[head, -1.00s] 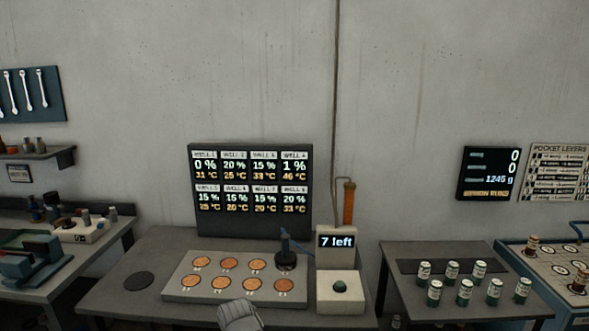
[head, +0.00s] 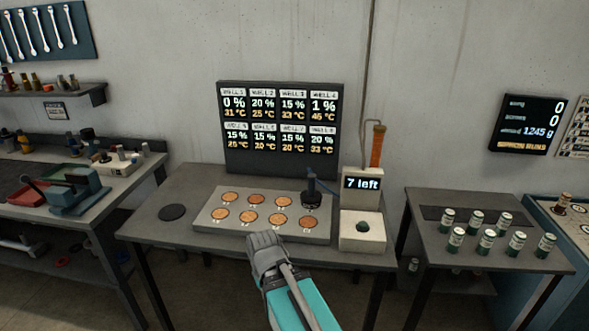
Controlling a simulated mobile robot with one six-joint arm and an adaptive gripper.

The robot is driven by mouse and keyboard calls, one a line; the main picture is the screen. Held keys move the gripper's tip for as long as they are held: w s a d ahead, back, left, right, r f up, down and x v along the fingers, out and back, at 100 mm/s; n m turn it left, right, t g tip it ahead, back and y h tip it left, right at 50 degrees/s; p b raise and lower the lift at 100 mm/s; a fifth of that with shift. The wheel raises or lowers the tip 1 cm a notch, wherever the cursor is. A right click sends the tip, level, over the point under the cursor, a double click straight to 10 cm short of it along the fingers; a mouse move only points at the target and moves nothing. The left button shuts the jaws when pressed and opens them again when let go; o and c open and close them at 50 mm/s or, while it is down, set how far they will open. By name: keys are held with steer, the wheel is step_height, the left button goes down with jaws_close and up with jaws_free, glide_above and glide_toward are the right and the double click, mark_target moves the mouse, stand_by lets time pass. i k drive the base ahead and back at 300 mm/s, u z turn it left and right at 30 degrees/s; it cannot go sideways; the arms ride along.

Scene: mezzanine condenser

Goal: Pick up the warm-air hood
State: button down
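The warm-air hood appears to be the small dark cap with an upright stem (head: 311,196) in the head view. It stands over the back right well of a pale plate (head: 205,227) with several orange-brown wells, and it hides that well. My gripper (head: 264,240) is at the front edge of the plate, left of and nearer than the hood. It looks apart from the hood. I see it from behind, so its fingers are hidden.
A dispenser box (head: 362,228) reading "7 left" stands close right of the hood. A readings panel (head: 278,165) stands behind. Several green jars (head: 487,241) stand on another table (head: 437,267).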

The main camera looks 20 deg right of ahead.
mark_target(310, 199)
steer(key=k, duration=1.35)
steer(key=z, duration=0.35)
steer(key=i, duration=1.1)
steer(key=z, duration=0.4)
steer(key=i, duration=0.85)
steer(key=u, duration=0.3)
